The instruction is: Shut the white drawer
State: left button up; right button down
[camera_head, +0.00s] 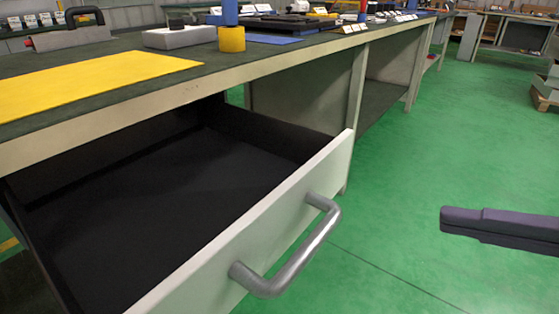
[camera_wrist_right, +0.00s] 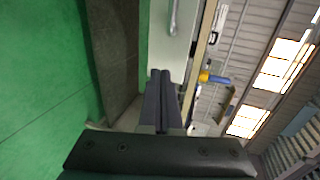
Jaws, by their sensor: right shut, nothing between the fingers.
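The white drawer (camera_head: 270,235) stands pulled far out from under the workbench in the head view, and its dark inside is empty. Its grey bar handle (camera_head: 300,250) is on the front panel. My right gripper (camera_head: 446,218) comes in from the right edge, shut and empty, in the air to the right of the handle and apart from it. In the right wrist view the shut fingers (camera_wrist_right: 160,76) point toward the pale drawer front (camera_wrist_right: 176,45), with the handle (camera_wrist_right: 173,16) at the top. My left gripper is not in view.
The workbench (camera_head: 290,50) carries a yellow sheet (camera_head: 90,84), a yellow cylinder (camera_head: 231,39) and a grey box (camera_head: 180,37). A bench leg (camera_head: 356,95) stands behind the drawer's far end. Green floor (camera_head: 420,150) is clear between the drawer and my right gripper.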

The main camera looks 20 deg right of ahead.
aim_at(321, 191)
jog(key=x, duration=0.4)
jog(key=b+x, duration=0.1)
jog(key=x, duration=0.7)
jog(key=shift+w+a+r+b, duration=0.1)
jog(key=shift+a+r+b, duration=0.2)
jog(key=shift+r+b, duration=0.1)
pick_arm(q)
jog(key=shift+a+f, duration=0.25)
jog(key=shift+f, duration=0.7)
pick_arm(e)
jog(key=shift+w+a, duration=0.3)
jog(key=shift+w, duration=0.05)
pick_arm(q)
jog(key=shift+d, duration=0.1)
pick_arm(e)
jog(key=shift+w, duration=0.1)
